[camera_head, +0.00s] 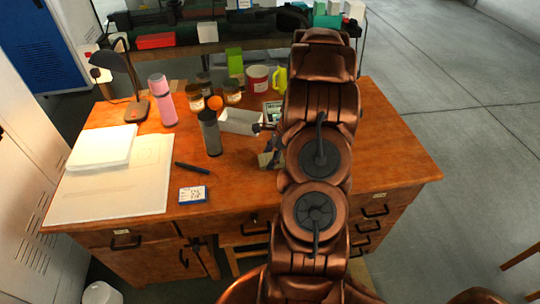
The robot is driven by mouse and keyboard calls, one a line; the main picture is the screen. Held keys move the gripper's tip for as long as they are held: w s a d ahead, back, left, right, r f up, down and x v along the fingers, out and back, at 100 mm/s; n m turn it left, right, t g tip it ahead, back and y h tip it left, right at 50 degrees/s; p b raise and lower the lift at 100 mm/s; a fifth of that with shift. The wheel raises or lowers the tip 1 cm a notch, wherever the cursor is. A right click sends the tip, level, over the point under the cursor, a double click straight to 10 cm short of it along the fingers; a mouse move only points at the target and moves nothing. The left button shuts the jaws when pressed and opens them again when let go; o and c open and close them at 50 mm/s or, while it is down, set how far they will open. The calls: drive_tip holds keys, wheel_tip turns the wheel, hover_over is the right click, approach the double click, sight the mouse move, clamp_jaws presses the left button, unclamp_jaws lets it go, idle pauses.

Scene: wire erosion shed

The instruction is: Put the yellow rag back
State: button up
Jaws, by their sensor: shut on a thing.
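My arm reaches forward over the wooden desk and covers much of its right half. My gripper (271,148) shows only in part at the left edge of the arm, low over the middle of the desk. It is shut on a small dull yellowish piece, which looks like the yellow rag (264,159). Most of the rag and the fingers are hidden behind my arm. I cannot tell whether the rag touches the desk top.
The desk (390,150) is clear at right. Behind are jars (232,92), a red-white tin (257,79) and a yellow jug (280,80).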

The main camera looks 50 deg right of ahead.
drive_tip(key=shift+f, duration=0.15)
drive_tip(key=o, duration=1)
drive_tip(key=b+v, duration=0.3)
drive_tip(key=v, duration=0.8)
drive_tip(key=a+r+n+g, duration=0.2)
drive_tip(key=a+r+n, duration=0.3)
drive_tip(key=a, duration=0.6)
drive_tip(key=s+a+r+n+g+h, duration=0.1)
drive_tip(key=s+a+r+n, duration=0.1)
drive_tip(key=s+a+n, duration=0.35)
drive_tip(key=s+a+r+n, duration=0.2)
drive_tip(key=a+n, duration=0.1)
drive_tip(key=a, duration=0.5)
drive_tip(key=s+a+r+n+g+h, duration=0.1)
drive_tip(key=s+a+n, duration=0.25)
drive_tip(key=a, duration=0.35)
drive_tip(key=s+a+n, duration=0.1)
drive_tip(key=s+n, duration=0.1)
drive_tip(key=s, duration=0.1)
drive_tip(key=s+a+n+h, duration=0.1)
drive_tip(key=s+a+n, duration=0.1)
drive_tip(key=s+n, duration=0.1)
drive_tip(key=s+a+n, duration=0.1)
drive_tip(key=s+n, duration=0.2)
drive_tip(key=s, duration=0.1)
drive_tip(key=shift+s+a+g+h, duration=0.15)
drive_tip(key=shift+a+g+h, duration=0.05)
drive_tip(key=shift+g+h, duration=0.1)
